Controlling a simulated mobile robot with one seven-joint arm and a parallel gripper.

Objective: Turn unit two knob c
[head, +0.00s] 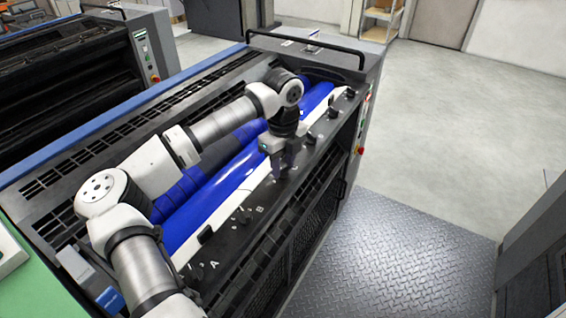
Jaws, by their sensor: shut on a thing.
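The ink unit (300,218) has blue ink rollers and a dark panel with a row of small black knobs along its front edge. My gripper (284,173) points down onto the panel at the third place in the row, just past B. It is shut on the knob there, knob c by its place. The fingers hide most of that knob and its letter, so its angle cannot be told.
More knobs (310,138) follow toward the far end. A black rail (305,42) spans the far end, and buttons (362,150) sit on the end post. Another unit (75,70) stands behind at left. Tread-plate floor (400,250) is clear at right.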

